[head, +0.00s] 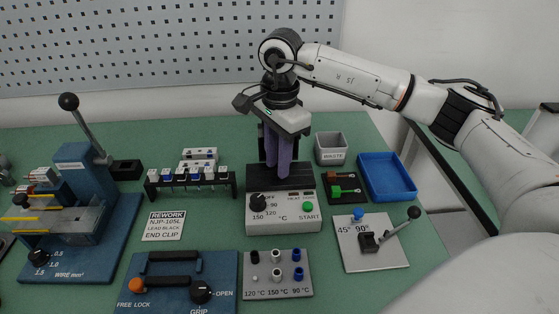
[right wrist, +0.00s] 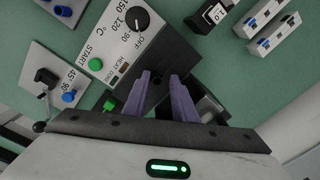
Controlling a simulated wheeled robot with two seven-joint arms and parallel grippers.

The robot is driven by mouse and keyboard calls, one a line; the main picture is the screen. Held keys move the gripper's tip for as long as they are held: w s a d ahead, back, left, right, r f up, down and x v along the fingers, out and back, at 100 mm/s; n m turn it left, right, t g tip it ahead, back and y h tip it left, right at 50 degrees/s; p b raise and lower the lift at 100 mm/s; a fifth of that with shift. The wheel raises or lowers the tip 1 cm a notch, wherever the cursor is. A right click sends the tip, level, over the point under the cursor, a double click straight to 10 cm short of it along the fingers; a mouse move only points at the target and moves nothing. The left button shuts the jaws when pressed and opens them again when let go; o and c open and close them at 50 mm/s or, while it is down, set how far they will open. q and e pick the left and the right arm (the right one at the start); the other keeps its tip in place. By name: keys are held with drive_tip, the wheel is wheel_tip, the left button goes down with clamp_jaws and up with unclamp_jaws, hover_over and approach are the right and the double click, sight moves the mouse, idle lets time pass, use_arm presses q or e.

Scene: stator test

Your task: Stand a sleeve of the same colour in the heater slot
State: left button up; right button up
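My right gripper (head: 278,168), with purple fingers, points down over the black back part of the heater (head: 283,214). In the right wrist view its fingers (right wrist: 160,77) stand apart, with no sleeve visible between them. The heater slot cannot be made out behind the fingers. The heater has a black temperature knob (head: 257,201) and a green START button (head: 308,207). The grey sleeve rack (head: 262,290) in front carries black, white and blue sleeves in columns marked 120, 150 and 90 °C. A blue sleeve (head: 297,255) stands at its right. My left gripper is out of view.
A rework card (head: 163,226) reads lead black, end clip. A bending plate with a lever (head: 372,252), a blue tray (head: 387,177) and a grey waste bin (head: 331,149) lie to the right. A clip rack (head: 190,187) and blue wire machine (head: 85,215) stand left.

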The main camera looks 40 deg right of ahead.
drive_tip(key=shift+s+a+f+g, duration=0.15)
drive_tip(key=shift+s+f, duration=0.15)
drive_tip(key=shift+f, duration=0.3)
drive_tip(key=shift+s+a+f+g, duration=0.15)
drive_tip(key=shift+s+f, duration=0.15)
drive_tip(key=shift+f, duration=0.25)
wheel_tip(320, 180, up, 13)
drive_tip(key=shift+w+d+f, duration=0.2)
drive_tip(key=shift+w+d, duration=0.1)
drive_tip(key=shift+w, duration=0.05)
